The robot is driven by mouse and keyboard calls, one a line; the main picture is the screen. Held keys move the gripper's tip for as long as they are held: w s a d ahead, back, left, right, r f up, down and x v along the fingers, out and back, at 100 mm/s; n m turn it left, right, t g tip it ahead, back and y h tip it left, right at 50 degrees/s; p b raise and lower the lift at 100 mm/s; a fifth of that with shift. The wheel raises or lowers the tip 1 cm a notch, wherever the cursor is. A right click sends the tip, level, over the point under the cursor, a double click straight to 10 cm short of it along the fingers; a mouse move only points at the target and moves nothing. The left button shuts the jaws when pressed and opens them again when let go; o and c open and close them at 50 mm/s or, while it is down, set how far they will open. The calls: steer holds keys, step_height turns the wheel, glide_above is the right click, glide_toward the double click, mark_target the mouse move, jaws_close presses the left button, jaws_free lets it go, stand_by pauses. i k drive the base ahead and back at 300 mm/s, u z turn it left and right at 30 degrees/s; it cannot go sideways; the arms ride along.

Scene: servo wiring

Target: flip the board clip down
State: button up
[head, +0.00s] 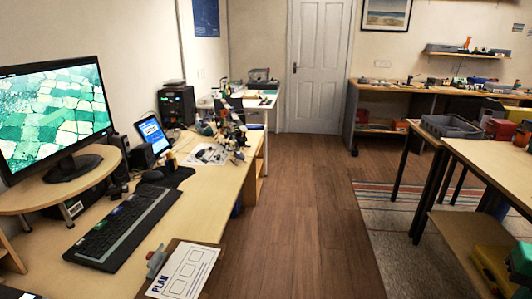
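A brown clipboard (212,252) lies at the near right edge of the desk, at the bottom of the head view. It bears a white sheet (183,275) marked "PLAN". A grey clip (156,259) with a reddish end is at the board's left side, beside the sheet. It seems to stand up from the board, but it is too small to be sure of its angle. The board's lower end is cut off by the frame edge. My gripper is not in view.
A black keyboard (123,227) lies left of the clipboard. A monitor (56,112) stands on a round-edged riser (62,186). Small parts (229,133) clutter the far desk end. Bare wood floor (305,225) lies right of the desk, with tables (480,165) farther right.

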mark_target(154, 258)
steer(key=u, duration=1.35)
steer(key=k, duration=0.6)
steer(key=z, duration=0.45)
steer(key=i, duration=1.45)
steer(key=u, duration=0.45)
